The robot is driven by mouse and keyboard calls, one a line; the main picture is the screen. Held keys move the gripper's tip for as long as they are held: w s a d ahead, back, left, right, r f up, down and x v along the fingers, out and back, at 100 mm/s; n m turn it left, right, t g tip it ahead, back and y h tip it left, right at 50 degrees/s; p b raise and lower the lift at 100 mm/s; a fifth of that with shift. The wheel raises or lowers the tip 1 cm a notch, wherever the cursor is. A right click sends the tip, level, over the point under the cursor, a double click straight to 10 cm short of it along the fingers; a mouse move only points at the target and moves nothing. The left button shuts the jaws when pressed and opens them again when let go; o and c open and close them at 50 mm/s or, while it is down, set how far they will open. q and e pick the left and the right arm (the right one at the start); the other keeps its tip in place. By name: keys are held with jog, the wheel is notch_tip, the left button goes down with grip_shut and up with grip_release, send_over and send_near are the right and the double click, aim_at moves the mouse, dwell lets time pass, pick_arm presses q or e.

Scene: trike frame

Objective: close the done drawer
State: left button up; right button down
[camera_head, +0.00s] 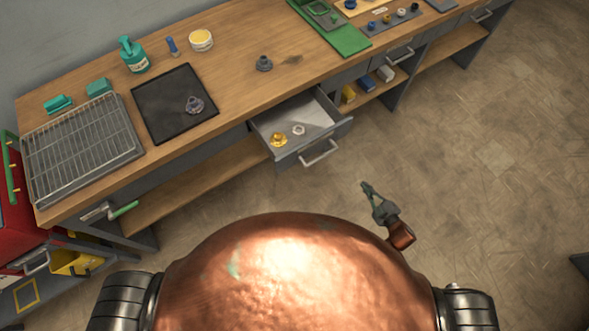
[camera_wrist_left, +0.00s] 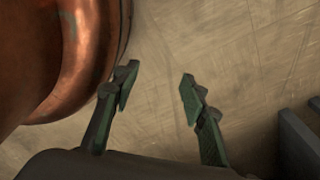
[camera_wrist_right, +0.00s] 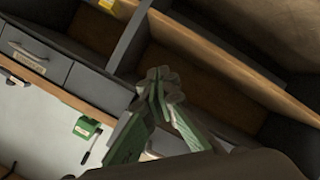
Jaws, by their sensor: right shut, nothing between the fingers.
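An open grey drawer (camera_head: 318,131) juts out from under the wooden workbench, with a bar handle (camera_head: 320,154) on its front. A yellow part (camera_head: 279,139) and a small grey part (camera_head: 299,130) lie inside it. No label on it can be read. My right gripper (camera_head: 367,187) is shut and empty, over the floor to the right of and nearer than the handle, apart from it. Its fingertips also meet in the right wrist view (camera_wrist_right: 160,75). My left gripper (camera_wrist_left: 157,82) is open and empty in the left wrist view; the head view does not show it.
The bench top (camera_head: 235,85) carries a wire rack (camera_head: 80,148), a black mat (camera_head: 172,105), a green bottle (camera_head: 133,56) and loose parts. Shelves lie below, right of the drawer. A red cabinet (camera_head: 14,195) stands at the left. The floor (camera_head: 470,180) at the right is clear.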

jog(key=w+a+r+n+y+b, duration=0.2)
jog(key=w+a+r+n+y, duration=0.1)
jog(key=a+r+n+y, duration=0.3)
jog(key=n+g+y+b, duration=0.5)
jog(key=n+g, duration=0.5)
jog(key=n, duration=0.4)
send_near(283, 166)
jog(key=s+a, duration=0.3)
jog(key=w+a, duration=0.2)
jog(key=w, duration=0.1)
jog(key=shift+a+f+b, duration=0.15)
jog(key=shift+b, duration=0.2)
pick_arm(q)
jog(key=s+a+f+g, duration=0.1)
jog(key=s+f, duration=0.5)
jog(key=f, duration=0.3)
jog(key=shift+s+f, duration=0.15)
jog(key=shift+f, duration=0.1)
pick_arm(e)
jog(key=shift+w+a, duration=0.3)
jog(key=shift+w, duration=0.1)
